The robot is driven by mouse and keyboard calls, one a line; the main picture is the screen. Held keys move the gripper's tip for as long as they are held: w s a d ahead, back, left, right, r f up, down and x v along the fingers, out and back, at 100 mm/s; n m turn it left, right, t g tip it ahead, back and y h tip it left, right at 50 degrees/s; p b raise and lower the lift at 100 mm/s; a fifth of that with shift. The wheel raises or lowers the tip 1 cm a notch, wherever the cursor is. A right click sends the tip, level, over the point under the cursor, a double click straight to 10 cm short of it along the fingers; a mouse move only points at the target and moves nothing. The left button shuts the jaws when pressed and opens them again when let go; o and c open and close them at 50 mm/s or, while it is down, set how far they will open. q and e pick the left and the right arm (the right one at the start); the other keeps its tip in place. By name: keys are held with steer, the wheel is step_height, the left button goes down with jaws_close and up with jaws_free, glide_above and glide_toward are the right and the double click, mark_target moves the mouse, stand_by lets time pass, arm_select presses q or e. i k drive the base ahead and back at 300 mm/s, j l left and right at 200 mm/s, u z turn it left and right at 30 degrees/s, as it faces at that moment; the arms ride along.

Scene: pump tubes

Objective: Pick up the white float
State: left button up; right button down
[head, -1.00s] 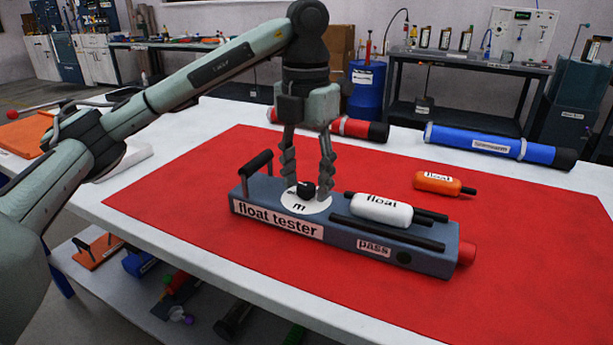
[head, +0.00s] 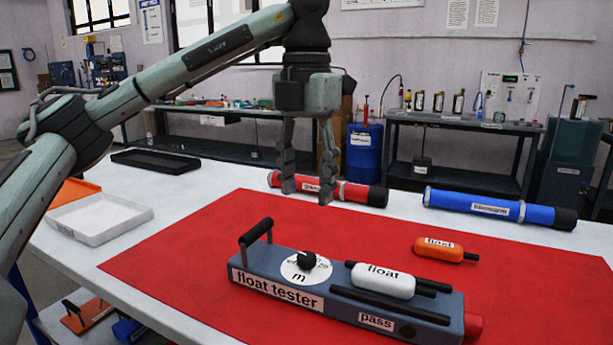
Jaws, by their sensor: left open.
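The white float (head: 383,280), a capsule with a black stem and a "float" label, lies on top of the blue-grey float tester (head: 276,300), at the right of its dial. The tester stands on the red mat and bears a "pass" label. My left gripper (head: 306,192) hangs fingers down above the mat, up and to the left of the white float and beyond the tester's dial. It is open and empty, with a gap between its fingers. My right gripper does not show.
An orange float (head: 440,249) lies on the red mat (head: 170,262) behind the white one. A red tube (head: 358,194) and a blue tube (head: 490,207) lie along the back. A white tray (head: 98,220) and a black tray (head: 157,161) are at the left. The mat's left part is clear.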

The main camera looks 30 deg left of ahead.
mark_target(401, 285)
steer(key=k, duration=1.5)
